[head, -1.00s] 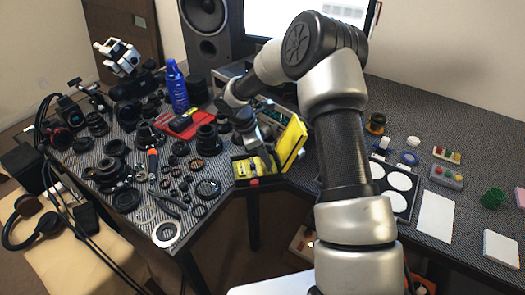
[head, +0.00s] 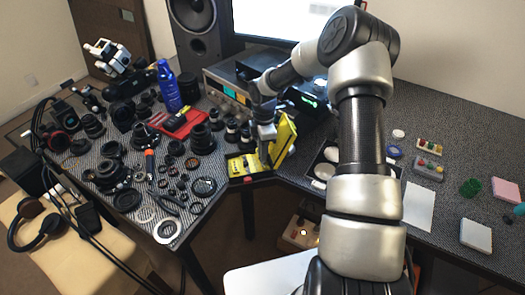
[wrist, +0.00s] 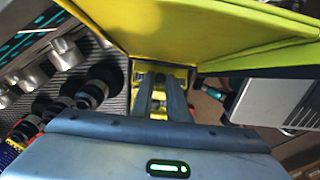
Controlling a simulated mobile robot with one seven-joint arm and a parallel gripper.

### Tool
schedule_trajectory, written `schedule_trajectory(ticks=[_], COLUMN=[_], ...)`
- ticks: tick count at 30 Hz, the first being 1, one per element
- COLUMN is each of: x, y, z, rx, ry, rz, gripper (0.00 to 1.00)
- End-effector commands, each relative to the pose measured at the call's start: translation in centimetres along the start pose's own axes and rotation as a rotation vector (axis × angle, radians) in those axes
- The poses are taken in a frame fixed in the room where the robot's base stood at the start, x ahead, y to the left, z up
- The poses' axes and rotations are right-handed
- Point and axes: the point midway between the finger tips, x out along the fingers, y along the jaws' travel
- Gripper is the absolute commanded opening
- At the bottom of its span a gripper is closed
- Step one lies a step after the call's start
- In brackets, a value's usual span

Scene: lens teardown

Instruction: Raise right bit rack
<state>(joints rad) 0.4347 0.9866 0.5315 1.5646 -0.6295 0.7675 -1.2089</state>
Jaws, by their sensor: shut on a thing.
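A small bit case (head: 238,167) with a yellow inside lies open at the table's front corner, left of centre in the head view. Its yellow lid (head: 283,140) stands up on the right and fills the top of the wrist view (wrist: 200,28). My gripper (head: 265,158) points down at the right part of the case, close beside the lid. In the wrist view its fingers (wrist: 160,90) are close together on a small yellow part, which I take as the right bit rack (wrist: 160,72). The fingers hide most of the rack, and I cannot tell how far it is raised.
Lens parts and rings crowd the table left of the case. A blue bottle (head: 169,88) and a red tray (head: 182,122) stand behind them. A grey instrument (head: 228,84) is behind the case. White sheets and small boxes lie on the right table.

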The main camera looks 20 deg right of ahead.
Motion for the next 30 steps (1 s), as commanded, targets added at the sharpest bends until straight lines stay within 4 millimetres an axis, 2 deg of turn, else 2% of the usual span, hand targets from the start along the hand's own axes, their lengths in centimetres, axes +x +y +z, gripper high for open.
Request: schedule_trajectory(ticks=[5, 6, 9, 20, 23, 30], x=[-0.1, -0.1, 0.0, -0.5, -1.8, -7.4], y=[0.1, 0.1, 0.1, 0.1, 0.1, 0.1], z=[-0.2, -0.2, -0.1, 0.0, 0.0, 0.0], rx=[0.0, 0.0, 0.0, 0.001, 0.003, 0.002], ry=[0.002, 0.002, 0.001, 0.0, 0.0, -0.001], rz=[0.003, 0.003, 0.002, 0.002, 0.004, 0.005], gripper=[0.0, 0.19, 0.33, 0.33, 0.33, 0.33])
